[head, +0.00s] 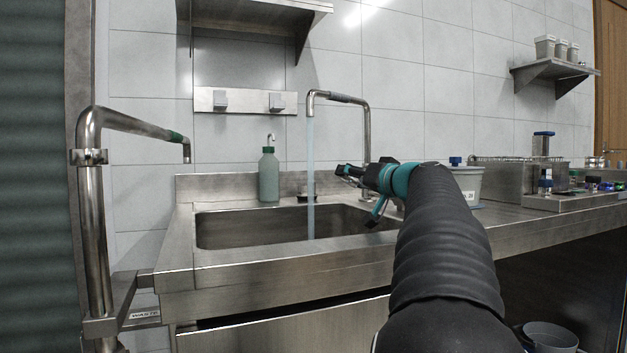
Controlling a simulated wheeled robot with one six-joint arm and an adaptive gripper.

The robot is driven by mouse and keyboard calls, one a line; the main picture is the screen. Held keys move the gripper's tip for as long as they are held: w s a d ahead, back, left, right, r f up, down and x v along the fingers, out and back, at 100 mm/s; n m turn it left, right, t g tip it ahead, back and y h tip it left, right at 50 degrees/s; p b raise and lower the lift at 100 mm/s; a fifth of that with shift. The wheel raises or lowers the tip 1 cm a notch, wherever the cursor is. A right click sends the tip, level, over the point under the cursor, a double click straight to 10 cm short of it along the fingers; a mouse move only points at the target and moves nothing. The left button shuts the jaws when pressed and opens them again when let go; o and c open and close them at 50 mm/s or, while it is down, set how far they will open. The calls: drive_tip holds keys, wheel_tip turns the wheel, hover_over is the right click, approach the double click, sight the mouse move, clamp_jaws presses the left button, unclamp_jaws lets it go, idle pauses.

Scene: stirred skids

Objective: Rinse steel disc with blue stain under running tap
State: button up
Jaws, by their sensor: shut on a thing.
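The tap (360,125) on the right of the sink bends over the basin, and a stream of water (311,180) runs from it. My gripper (347,173) is to the right of the stream, above the right part of the sink basin (250,229), and points left. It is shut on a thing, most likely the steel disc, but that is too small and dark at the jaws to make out. No blue stain can be seen. The gripper is apart from the water.
A green pump bottle (269,176) stands behind the sink. A second bent pipe (130,125) rises at the left. A grey tub (467,186) and a rack (515,180) stand on the right counter. A shelf (255,12) hangs above the sink.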

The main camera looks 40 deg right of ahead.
drive_tip(key=shift+r, duration=0.1)
wheel_tip(320, 180, up, 5)
drive_tip(key=s+d+p, duration=0.2)
drive_tip(key=s+p, duration=0.1)
drive_tip(key=shift+d, duration=0.35)
idle(0.3)
drive_tip(key=shift+a, duration=0.1)
idle(0.3)
